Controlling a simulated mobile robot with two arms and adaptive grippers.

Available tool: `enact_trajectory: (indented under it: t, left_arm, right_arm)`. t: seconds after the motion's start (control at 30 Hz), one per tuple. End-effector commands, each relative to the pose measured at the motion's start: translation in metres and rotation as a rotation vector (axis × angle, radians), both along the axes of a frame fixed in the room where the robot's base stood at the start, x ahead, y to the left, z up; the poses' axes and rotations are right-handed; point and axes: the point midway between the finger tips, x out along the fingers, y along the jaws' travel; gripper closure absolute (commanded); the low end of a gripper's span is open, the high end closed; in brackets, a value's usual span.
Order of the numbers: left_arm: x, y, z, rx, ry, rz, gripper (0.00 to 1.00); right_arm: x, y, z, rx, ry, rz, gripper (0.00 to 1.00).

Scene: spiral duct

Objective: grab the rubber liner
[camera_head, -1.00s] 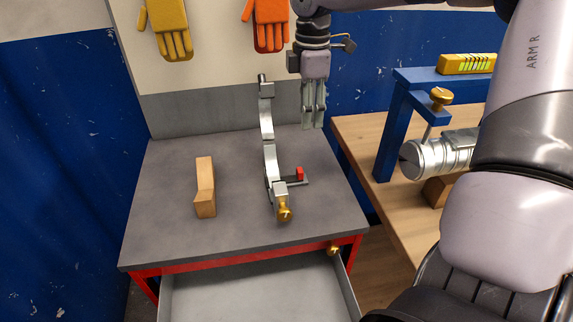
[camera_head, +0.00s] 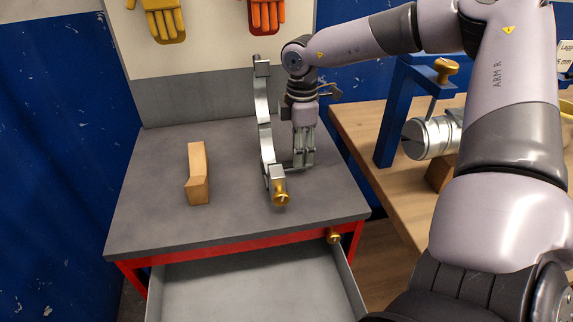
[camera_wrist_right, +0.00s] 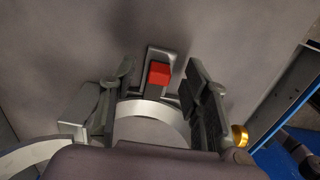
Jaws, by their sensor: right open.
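No part is clearly marked as the rubber liner. The likeliest piece is a small dark grey strip with a red block (camera_wrist_right: 159,73), by the open metal band clamp (camera_head: 266,140) on the grey bench top. In the head view my right gripper hides the red block. My right gripper (camera_head: 303,165) points down just right of the clamp. In the wrist view its open fingers (camera_wrist_right: 158,88) stand on either side of the red block, with visible gaps. The curved band (camera_wrist_right: 145,108) also passes between the fingers. My left gripper is out of view.
A wooden block (camera_head: 197,175) lies left of the clamp. The clamp's brass knob (camera_head: 280,198) faces the front. An open drawer (camera_head: 255,285) juts out below. A blue frame (camera_head: 392,115) holding a metal cylinder (camera_head: 430,138) stands on the wooden table at right.

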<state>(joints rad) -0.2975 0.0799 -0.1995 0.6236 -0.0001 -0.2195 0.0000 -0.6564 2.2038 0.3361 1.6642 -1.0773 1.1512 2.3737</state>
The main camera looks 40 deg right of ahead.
Motion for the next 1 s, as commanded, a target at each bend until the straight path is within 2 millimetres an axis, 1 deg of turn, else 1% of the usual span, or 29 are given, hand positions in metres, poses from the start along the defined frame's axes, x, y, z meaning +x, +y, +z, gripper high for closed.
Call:
enact_trajectory:
  t: [0.03,0.1,0.33,0.37,1.0]
  left_arm:
    - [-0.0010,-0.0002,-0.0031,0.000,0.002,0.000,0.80]
    - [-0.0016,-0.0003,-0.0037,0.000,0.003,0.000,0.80]
    - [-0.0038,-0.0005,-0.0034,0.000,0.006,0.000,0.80]
    - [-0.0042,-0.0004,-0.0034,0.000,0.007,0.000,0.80]
    - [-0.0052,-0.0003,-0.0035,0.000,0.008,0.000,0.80]
  right_arm:
    - [-0.0003,0.0004,-0.0074,0.002,0.001,0.000,0.57]
    - [-0.0001,0.0002,-0.0110,0.000,0.001,0.000,0.57]
    - [0.0001,0.0000,-0.0112,0.000,-0.001,0.000,0.57]
    - [0.0001,0.0000,-0.0112,0.000,-0.001,0.000,0.58]
    - [0.0001,0.0000,-0.0109,0.000,-0.001,0.000,1.00]
